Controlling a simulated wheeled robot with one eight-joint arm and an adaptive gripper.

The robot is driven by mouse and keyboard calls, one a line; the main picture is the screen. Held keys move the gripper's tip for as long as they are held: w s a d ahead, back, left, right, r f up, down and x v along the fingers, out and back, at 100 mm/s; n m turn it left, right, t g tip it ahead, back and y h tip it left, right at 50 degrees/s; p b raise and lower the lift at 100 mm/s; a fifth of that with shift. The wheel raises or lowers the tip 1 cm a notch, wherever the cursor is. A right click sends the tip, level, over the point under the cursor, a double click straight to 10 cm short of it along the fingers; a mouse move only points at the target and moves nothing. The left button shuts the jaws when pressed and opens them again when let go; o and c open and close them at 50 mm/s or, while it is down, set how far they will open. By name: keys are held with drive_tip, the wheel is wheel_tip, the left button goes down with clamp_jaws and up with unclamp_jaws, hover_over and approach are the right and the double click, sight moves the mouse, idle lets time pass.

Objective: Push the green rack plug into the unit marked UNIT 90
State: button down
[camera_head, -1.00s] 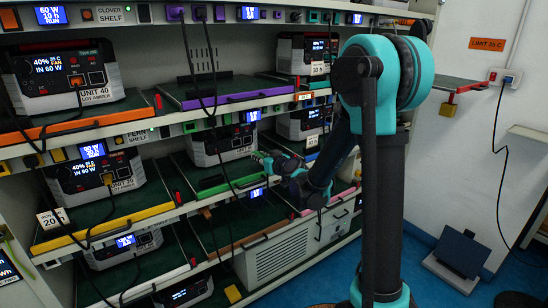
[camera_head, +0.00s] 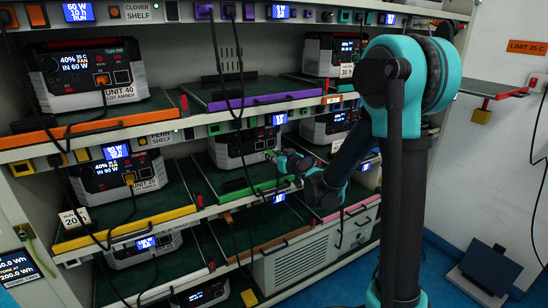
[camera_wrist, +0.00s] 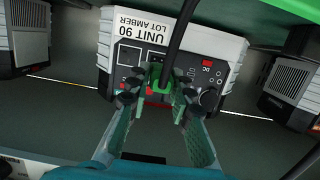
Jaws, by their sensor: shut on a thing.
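UNIT 90 (camera_wrist: 205,46) is a white unit with a dark front panel. It appears upside down in the wrist view, its label reading UNIT 90 LOT AMBER. In the head view the unit (camera_head: 232,146) stands on the middle shelf, on a green-edged tray. My gripper (camera_wrist: 160,90) is shut on the green plug (camera_wrist: 161,72), with a black cable running from it. The plug is at the unit's front panel; I cannot tell how far in it sits. My gripper (camera_head: 273,157) is in front of this unit in the head view. The fingers hide part of the panel.
UNIT 40 (camera_head: 85,80) stands upper left, above UNIT 20 (camera_head: 125,174). Black cables hang across the shelves. Other units (camera_wrist: 294,78) stand on both sides of UNIT 90 in the wrist view. A small wall shelf (camera_head: 487,87) is at right.

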sight(270, 151)
drive_tip(key=shift+r+x, duration=0.25)
drive_tip(key=shift+x, duration=0.9)
drive_tip(key=shift+r+x, duration=0.2)
drive_tip(key=shift+x, duration=1)
drive_tip(key=shift+a, duration=0.1)
drive_tip(key=c, duration=1.9)
unclamp_jaws()
clamp_jaws()
